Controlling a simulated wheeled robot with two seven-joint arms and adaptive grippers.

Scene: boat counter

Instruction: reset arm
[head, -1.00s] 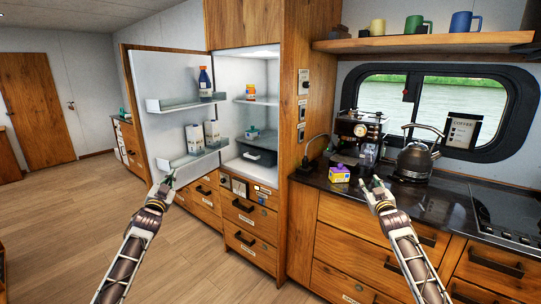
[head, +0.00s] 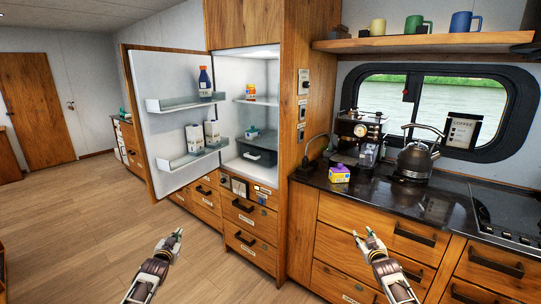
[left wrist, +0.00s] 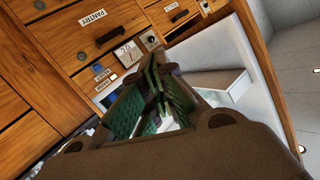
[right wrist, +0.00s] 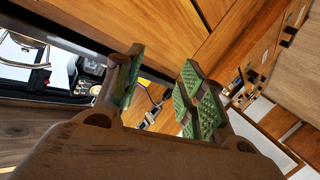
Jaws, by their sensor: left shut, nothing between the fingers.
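My left gripper (head: 177,235) hangs in front of the lower drawers, over the floor, apart from everything. In the left wrist view its green-padded fingers (left wrist: 152,95) are together with nothing between them. My right gripper (head: 366,236) is in front of the counter drawers, below the countertop edge. In the right wrist view its green-padded fingers (right wrist: 160,92) stand apart with nothing held between them.
The fridge door (head: 175,115) stands open, with cartons (head: 203,135) and a bottle (head: 205,80) on its shelves. A small purple-and-yellow carton (head: 339,174), a coffee machine (head: 357,135) and a kettle (head: 416,158) stand on the dark counter (head: 440,200). The floor at left is clear.

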